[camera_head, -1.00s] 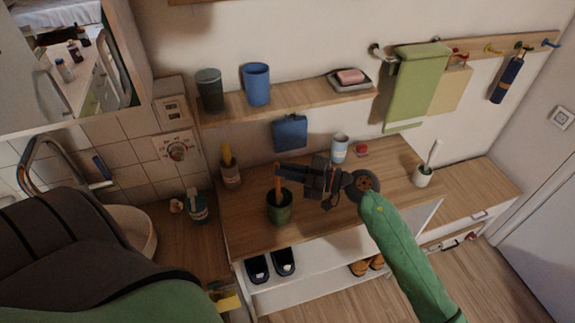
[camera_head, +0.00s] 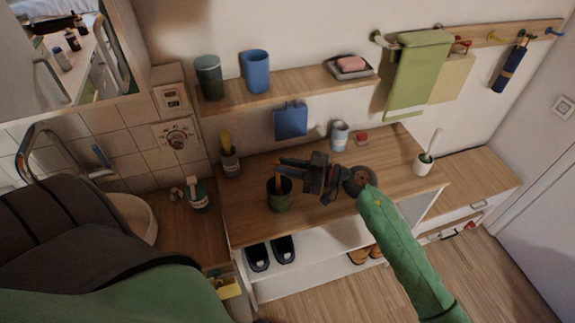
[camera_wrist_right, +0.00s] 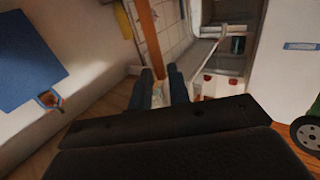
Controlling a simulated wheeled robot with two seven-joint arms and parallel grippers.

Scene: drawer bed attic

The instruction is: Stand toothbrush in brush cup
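The toothbrush (camera_head: 279,183), an orange-brown stick, stands slightly tilted in the dark green brush cup (camera_head: 280,203) on the wooden cabinet top. Its lower end is hidden inside the cup. My right gripper (camera_head: 281,167) is beside the stick's upper part, above the cup rim, with its fingers apart. In the right wrist view the toothbrush (camera_wrist_right: 147,38) shows just beyond and between the fingertips (camera_wrist_right: 157,80), with a gap between the fingers. Contact with one finger cannot be told. The cup is not clear in that view. My left gripper is not in view.
A shelf (camera_head: 300,92) above holds a dark green cup (camera_head: 209,78), a blue cup (camera_head: 256,72) and a soap dish.

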